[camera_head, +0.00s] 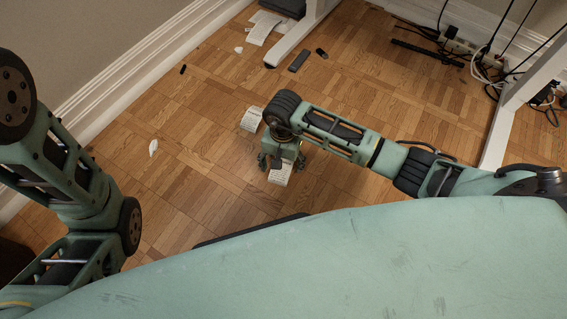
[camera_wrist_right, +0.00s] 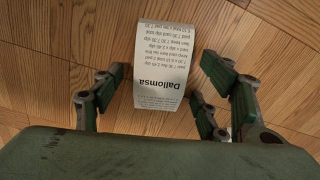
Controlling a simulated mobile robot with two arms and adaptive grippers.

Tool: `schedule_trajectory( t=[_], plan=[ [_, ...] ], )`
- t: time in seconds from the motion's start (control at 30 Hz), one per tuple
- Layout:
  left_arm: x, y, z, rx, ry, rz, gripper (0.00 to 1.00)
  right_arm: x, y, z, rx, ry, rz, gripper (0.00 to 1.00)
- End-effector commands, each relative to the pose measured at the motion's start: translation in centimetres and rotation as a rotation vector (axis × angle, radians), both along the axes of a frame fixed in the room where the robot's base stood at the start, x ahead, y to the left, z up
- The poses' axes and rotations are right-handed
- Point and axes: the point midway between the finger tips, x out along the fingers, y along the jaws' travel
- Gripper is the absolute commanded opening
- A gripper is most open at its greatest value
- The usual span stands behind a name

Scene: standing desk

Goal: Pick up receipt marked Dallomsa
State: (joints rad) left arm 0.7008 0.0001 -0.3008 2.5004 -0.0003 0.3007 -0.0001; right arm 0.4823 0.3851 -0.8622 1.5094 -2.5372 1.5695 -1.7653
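The receipt marked Dallomsa (camera_wrist_right: 163,68) is a white printed slip, seen upside down in the right wrist view. It appears to lie on the wood floor and is slightly curled. In the head view a white slip (camera_head: 280,175) shows at my right gripper (camera_head: 281,160). In the right wrist view my right gripper (camera_wrist_right: 160,92) is open, with green-padded fingers on both sides of the receipt. I see a gap on each side of the paper and no clear contact.
Another slip (camera_head: 251,119) lies just left of my right wrist. Papers (camera_head: 262,29) lie by the desk foot (camera_head: 287,46), with a dark bar (camera_head: 298,61) nearby. A power strip (camera_head: 457,44) and cables are at upper right. The floor at left centre is mostly clear.

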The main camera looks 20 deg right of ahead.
Motion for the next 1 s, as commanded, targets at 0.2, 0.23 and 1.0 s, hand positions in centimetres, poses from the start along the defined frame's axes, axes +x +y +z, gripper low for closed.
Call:
schedule_trajectory(
  t=[0.2,0.23,1.0],
  plan=[
    [0.0,0.0,0.0,0.000,0.000,0.000,0.62,0.0,0.0,0.0,0.000,0.000,0.000,0.49],
    [0.0,0.0,0.0,0.000,0.000,0.000,0.62,0.0,0.0,0.0,0.000,0.000,0.000,0.46],
    [0.1,0.0,1.9,0.000,0.002,0.000,0.62,0.1,-0.1,2.2,-0.001,-0.002,0.000,0.37]
  ],
)
